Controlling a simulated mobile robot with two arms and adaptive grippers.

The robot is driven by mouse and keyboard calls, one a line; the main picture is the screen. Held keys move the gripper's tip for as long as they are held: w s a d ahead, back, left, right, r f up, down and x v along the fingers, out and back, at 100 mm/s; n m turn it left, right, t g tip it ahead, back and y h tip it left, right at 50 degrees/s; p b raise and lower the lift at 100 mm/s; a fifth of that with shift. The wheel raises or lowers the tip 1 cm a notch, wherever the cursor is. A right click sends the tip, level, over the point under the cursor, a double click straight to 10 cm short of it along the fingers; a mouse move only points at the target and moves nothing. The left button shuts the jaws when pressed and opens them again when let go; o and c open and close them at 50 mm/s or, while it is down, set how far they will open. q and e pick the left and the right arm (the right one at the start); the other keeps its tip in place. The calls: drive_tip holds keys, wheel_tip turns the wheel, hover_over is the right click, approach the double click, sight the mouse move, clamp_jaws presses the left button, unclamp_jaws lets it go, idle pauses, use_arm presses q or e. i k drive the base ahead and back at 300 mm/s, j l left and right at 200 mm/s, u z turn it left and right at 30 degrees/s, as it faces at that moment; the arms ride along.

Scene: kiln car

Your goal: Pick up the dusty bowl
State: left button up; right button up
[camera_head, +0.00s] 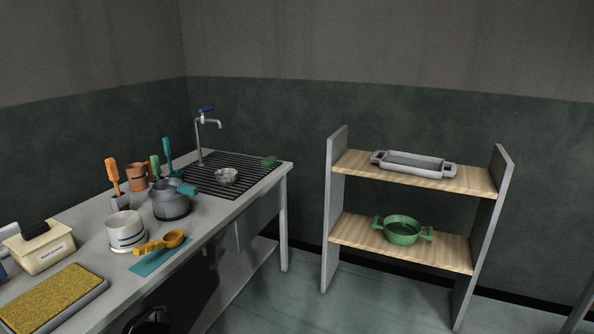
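A small grey metal bowl (227,176) stands on the black slatted rack (203,187) at the far end of the counter, below the tap. It is the only plain bowl that I see; dust on it is too small to tell. Neither of my grippers is in view.
On the counter (215,217) stand a grey pot (172,205), a white canister (126,231), an orange scoop (160,243) on a teal mat, a beige box (38,247) and a yellow sponge tray (50,303). A shelf on the right holds a metal tray (412,164) and a green pot (402,231). Floor before it is clear.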

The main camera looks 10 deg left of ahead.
sight(227, 178)
drive_tip(key=i+u, duration=0.3)
drive_tip(key=i, duration=0.3)
drive_tip(key=i+u, duration=0.35)
drive_tip(key=i, duration=0.2)
drive_tip(key=i+l+u, duration=0.3)
drive_tip(key=i, duration=0.25)
drive_tip(key=l+u, duration=0.15)
drive_tip(key=u, duration=0.3)
drive_tip(key=i+l+u, duration=0.1)
drive_tip(key=u, duration=0.3)
drive_tip(key=l+u, duration=0.2)
drive_tip(key=u, duration=0.25)
